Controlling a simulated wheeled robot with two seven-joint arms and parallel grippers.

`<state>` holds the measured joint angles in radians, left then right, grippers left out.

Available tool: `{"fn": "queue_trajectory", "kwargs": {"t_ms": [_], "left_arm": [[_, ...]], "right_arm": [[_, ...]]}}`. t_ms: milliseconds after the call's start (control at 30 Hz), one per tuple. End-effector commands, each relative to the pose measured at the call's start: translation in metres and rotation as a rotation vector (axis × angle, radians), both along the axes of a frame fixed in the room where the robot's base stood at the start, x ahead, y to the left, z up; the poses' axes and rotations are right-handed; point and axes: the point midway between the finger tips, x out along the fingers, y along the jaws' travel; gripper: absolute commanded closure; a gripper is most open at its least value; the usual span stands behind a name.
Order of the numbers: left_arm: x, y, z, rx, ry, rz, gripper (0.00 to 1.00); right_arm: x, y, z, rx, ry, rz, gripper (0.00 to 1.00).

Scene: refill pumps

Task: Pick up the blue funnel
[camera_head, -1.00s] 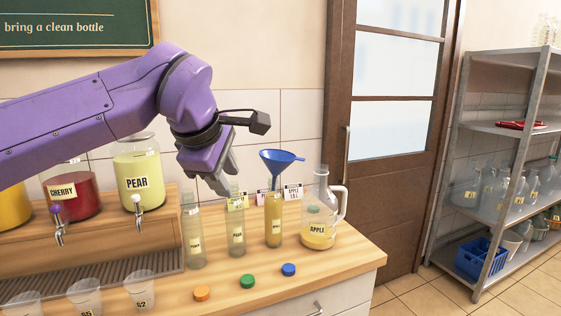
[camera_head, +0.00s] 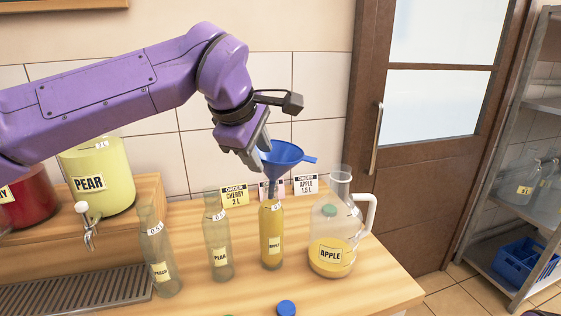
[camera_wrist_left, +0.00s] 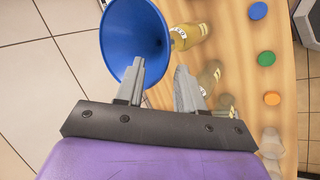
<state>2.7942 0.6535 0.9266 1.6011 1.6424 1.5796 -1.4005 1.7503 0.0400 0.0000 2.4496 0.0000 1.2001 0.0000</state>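The blue funnel (camera_head: 283,152) stands in the mouth of a bottle of yellow liquid labelled APPLE (camera_head: 272,236), its wide rim up and its handle to the right. My left gripper (camera_head: 258,158) is at the left side of the funnel's cone, its fingers partly overlapping it. In the left wrist view the funnel's rim (camera_wrist_left: 130,45) lies beyond the left finger, and the two fingers (camera_wrist_left: 165,82) are apart with an empty gap between them. I cannot tell whether a finger touches the funnel. My right gripper does not show.
A jug labelled APPLE (camera_head: 332,242) stands close on the right. Two bottles labelled PEAR (camera_head: 218,240) and (camera_head: 160,255) stand left. Order cards (camera_head: 306,185) are behind, and a blue cap (camera_head: 286,308) lies in front.

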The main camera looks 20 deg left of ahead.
Motion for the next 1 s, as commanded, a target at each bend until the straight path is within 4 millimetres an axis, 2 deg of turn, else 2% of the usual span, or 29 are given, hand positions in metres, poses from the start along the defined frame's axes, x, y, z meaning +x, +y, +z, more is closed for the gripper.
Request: {"fn": "queue_trajectory", "kwargs": {"t_ms": [400,667,700,800,1000], "left_arm": [[0.042,-0.005,-0.054,0.0,0.007,0.001,0.62],[0.046,-0.005,-0.06,-0.001,0.004,0.002,0.62],[0.046,-0.005,-0.06,0.0,0.004,0.001,0.69],[0.046,-0.005,-0.06,0.0,0.004,0.001,1.0],[0.045,-0.005,-0.061,0.0,0.006,0.002,1.0]], "right_arm": [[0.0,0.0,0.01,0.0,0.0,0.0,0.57],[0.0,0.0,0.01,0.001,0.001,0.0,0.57],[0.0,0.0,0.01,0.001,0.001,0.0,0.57],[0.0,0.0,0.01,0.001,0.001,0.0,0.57],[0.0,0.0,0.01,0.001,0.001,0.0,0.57]]}}
